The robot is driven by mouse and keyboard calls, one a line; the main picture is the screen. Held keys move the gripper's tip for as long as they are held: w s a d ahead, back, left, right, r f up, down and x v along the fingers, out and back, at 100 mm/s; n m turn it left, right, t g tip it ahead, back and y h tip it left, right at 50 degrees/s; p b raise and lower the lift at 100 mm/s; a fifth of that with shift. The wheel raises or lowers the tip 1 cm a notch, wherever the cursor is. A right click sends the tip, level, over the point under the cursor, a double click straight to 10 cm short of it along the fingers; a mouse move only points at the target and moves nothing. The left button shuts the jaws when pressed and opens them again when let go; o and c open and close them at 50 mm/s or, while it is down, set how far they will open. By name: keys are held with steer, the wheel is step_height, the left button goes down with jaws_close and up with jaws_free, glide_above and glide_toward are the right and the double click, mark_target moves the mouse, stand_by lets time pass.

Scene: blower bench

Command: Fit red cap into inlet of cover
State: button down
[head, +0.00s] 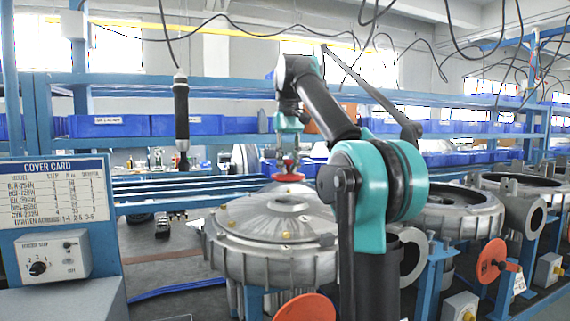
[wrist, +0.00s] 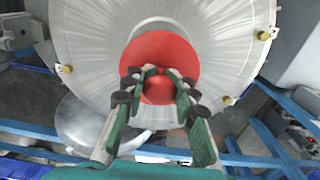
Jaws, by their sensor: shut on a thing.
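The red cap (head: 288,177) is a round disc with a raised knob. My gripper (head: 289,163) is shut on the knob from above. In the wrist view the cap (wrist: 160,52) lies beyond the fingertips of my gripper (wrist: 158,82). The grey metal cover (head: 265,215) is a wide shallow cone on a blower housing, with small brass bolts. In the wrist view the cover (wrist: 90,50) spreads behind the cap. The cap hides most of the inlet; a pale rim (wrist: 148,25) shows past its upper edge. I cannot tell whether the cap touches the rim.
An open blower housing (head: 455,212) stands to the right, with another behind it. A COVER CARD board (head: 55,200) and a control box (head: 52,257) stand at left. A dark hanging tool (head: 181,110) is at upper left. Blue bins (head: 190,125) line the shelves behind.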

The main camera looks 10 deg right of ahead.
mark_target(289, 174)
steer(key=shift+w, duration=0.15)
stand_by(0.3)
steer(key=shift+f, duration=2.5)
steer(key=shift+f, duration=0.9)
steer(key=c, duration=1.1)
jaws_free()
steer(key=shift+r, duration=0.15)
step_height(289, 174, up, 12)
steer(key=shift+f, duration=0.15)
